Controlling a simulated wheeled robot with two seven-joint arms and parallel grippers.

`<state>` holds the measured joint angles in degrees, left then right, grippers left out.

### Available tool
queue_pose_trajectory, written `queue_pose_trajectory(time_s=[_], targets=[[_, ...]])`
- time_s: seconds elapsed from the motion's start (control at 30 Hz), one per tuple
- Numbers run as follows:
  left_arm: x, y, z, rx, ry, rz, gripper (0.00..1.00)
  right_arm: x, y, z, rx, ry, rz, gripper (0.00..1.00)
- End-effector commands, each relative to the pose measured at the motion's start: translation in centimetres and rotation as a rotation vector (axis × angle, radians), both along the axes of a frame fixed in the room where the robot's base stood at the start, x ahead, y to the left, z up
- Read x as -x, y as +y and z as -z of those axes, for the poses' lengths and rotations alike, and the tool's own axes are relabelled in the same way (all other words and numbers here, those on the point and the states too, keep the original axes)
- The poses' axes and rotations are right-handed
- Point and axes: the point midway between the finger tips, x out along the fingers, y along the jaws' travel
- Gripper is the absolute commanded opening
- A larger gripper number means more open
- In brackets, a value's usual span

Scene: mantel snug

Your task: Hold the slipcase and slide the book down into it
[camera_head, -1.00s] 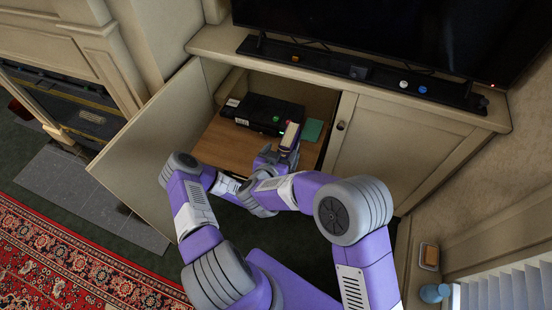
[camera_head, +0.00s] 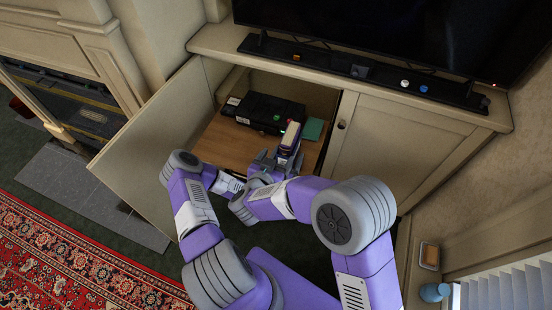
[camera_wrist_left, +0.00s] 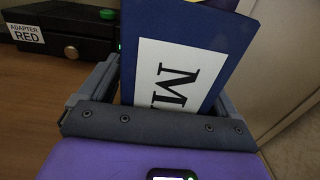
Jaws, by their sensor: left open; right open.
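A blue, book-shaped thing with a white label lettered "M" (camera_wrist_left: 190,62) stands upright, slightly tilted, in the left wrist view. It stands between the spread jaws of my open left gripper (camera_wrist_left: 160,105). I cannot tell whether this face belongs to the book or the slipcase. In the head view an upright block with a pale top and dark sides (camera_head: 291,134) stands in the open cabinet. My right gripper (camera_head: 281,160) is open just in front of it. My left gripper is mostly hidden there by my right wrist. Book and slipcase do not show as separate things.
A black box (camera_head: 265,112) with a label "ADAPTER RED" lies left of the block on the wooden shelf (camera_head: 225,148). A teal flat piece (camera_head: 314,129) lies at right. The open cabinet door (camera_head: 150,150) stands left, the shut door (camera_head: 395,150) right.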

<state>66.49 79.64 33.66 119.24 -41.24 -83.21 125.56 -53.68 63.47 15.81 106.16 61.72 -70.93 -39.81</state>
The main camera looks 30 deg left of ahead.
Motion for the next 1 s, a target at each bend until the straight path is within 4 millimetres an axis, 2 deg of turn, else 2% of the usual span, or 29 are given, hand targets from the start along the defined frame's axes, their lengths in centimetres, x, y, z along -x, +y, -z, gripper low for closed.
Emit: queue_pose_trajectory(time_s=[0.17,0.27,0.7,0.83,1.0], targets=[[0.3,-0.1,0.1,0.0,0.002,0.0,0.91,0.0,0.0,0.0,0.0,0.0,0.0,0.77],[1.3,-0.3,0.2,0.002,0.004,0.0,0.91,0.0,0.0,0.0,0.0,0.0,0.0,0.77],[9.7,-2.3,0.1,0.003,0.003,-0.001,0.91,0.0,0.0,0.0,0.0,0.0,0.0,0.77],[11.1,-2.7,0.0,0.001,0.001,0.0,0.91,0.0,0.0,0.0,0.0,0.0,0.0,0.77],[11.7,-2.8,0.0,0.0,0.0,0.0,0.91,0.0,0.0,0.0,0.0,0.0,0.0,0.77]])
